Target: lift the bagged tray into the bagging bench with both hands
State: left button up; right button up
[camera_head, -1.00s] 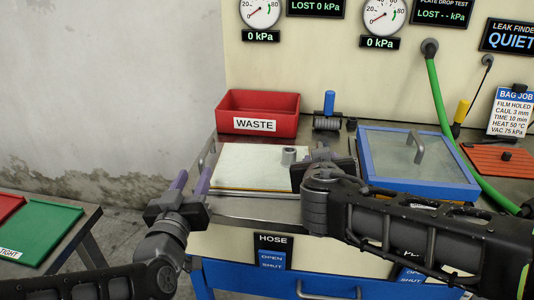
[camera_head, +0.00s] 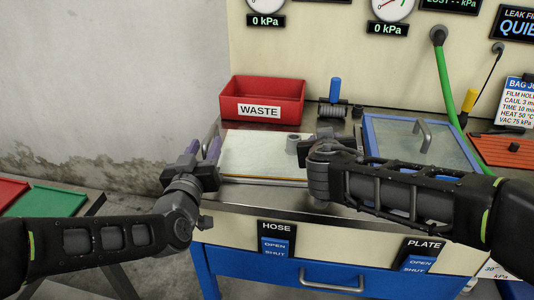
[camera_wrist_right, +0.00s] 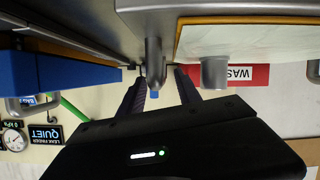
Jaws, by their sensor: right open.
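The bagged tray (camera_head: 256,152), a pale flat panel with a yellow front edge, lies on the steel-topped bench (camera_head: 262,206). A grey cylindrical fitting (camera_head: 293,145) stands on its right part. My left gripper (camera_head: 204,148) is open at the tray's left end, its purple fingers apart; whether a handle lies between them is unclear. My right gripper is at the tray's right end, its fingers mostly hidden behind its own wrist in the head view. In the right wrist view, the right gripper (camera_wrist_right: 161,92) is open with a grey metal handle (camera_wrist_right: 154,65) between its fingers.
A red WASTE bin (camera_head: 262,102) stands behind the tray. A blue-framed glass lid (camera_head: 420,142) is close on the right, partly behind my right arm. A green hose (camera_head: 447,75) hangs at the back right. A side table with a green tray (camera_head: 50,202) is at left.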

pick_arm(q)
jog(key=shift+w+d, duration=0.2)
jog(key=shift+w, duration=0.85)
pick_arm(e)
jog(key=shift+x, duration=1.1)
pick_arm(q)
grip_shut()
pick_arm(e)
grip_shut()
pick_arm(q)
jog(key=shift+d, duration=0.1)
pick_arm(e)
jog(key=shift+a, duration=0.1)
